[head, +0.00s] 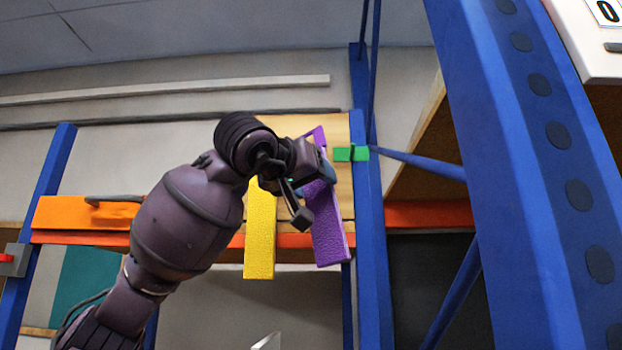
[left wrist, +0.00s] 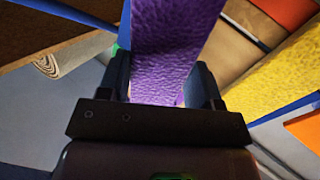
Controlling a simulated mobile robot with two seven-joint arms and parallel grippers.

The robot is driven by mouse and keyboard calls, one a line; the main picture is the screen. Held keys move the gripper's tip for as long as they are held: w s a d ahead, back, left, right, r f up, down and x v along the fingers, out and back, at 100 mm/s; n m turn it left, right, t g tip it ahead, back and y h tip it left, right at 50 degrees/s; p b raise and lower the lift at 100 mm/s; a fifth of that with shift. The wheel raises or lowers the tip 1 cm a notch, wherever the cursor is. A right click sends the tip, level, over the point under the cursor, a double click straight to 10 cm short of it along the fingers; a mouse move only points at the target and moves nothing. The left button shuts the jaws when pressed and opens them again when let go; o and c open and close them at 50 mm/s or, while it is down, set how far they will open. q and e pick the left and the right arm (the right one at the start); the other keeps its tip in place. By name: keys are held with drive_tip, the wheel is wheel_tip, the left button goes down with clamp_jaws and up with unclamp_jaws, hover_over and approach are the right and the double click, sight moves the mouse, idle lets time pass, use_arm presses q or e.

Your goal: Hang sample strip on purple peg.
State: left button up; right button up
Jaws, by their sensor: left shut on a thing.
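A purple textured strip (head: 328,232) hangs down from my left gripper (head: 311,188) in the head view, its lower end tilted slightly right. In the left wrist view the strip (left wrist: 166,40) runs between the two fingers of my left gripper (left wrist: 165,78), which is shut on it. A bit of purple (head: 318,135) shows above the gripper; I cannot tell whether it is the strip's upper end or the purple peg. The gripper hides the strip's upper middle and what lies behind. My right gripper is not in view.
A yellow strip (head: 259,235) hangs just left of the purple one, its top hidden by my gripper. A green peg or clip (head: 350,154) is close on the right, by a blue upright (head: 368,230). An orange block (head: 85,213) sits at the left.

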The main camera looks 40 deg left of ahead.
use_arm(q)
drive_tip(key=shift+w+a+f+b, duration=0.15)
drive_tip(key=shift+w+a+b, duration=0.25)
drive_tip(key=shift+w+a, duration=0.65)
drive_tip(key=shift+w+a+f+p, duration=0.3)
drive_tip(key=shift+w+f+p, duration=0.05)
drive_tip(key=shift+w, duration=0.15)
drive_tip(key=shift+f, duration=0.1)
drive_tip(key=o, duration=1)
drive_tip(key=shift+d, duration=0.1)
drive_tip(key=shift+s, duration=0.1)
drive_tip(key=b, duration=0.2)
approach(305, 190)
drive_tip(key=shift+w, duration=0.85)
